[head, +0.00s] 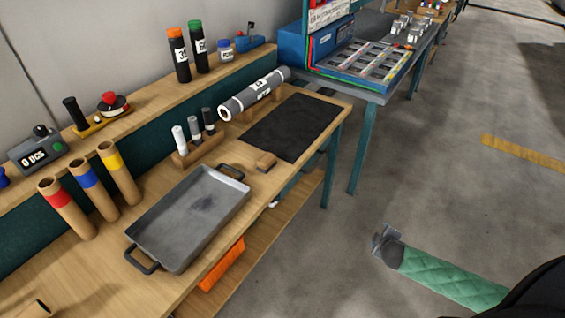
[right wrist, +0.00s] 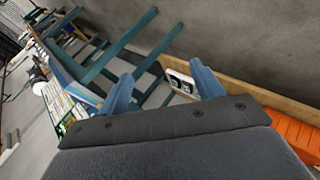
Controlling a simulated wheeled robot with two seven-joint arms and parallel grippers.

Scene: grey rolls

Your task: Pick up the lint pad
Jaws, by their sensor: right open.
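A small tan-brown block, which looks like the lint pad (head: 266,161), lies on the workbench between the grey metal tray and the dark mat. My right gripper (head: 383,238) is out over the floor to the right of the bench, well apart from the pad. In the right wrist view its two blue fingers (right wrist: 163,82) are spread with nothing between them. I cannot make out the pad in the right wrist view. My left gripper is not in view.
A grey two-handled tray (head: 190,222) fills the bench front, with a dark mat (head: 292,127) beyond. An orange item (head: 222,264) is below the bench edge.

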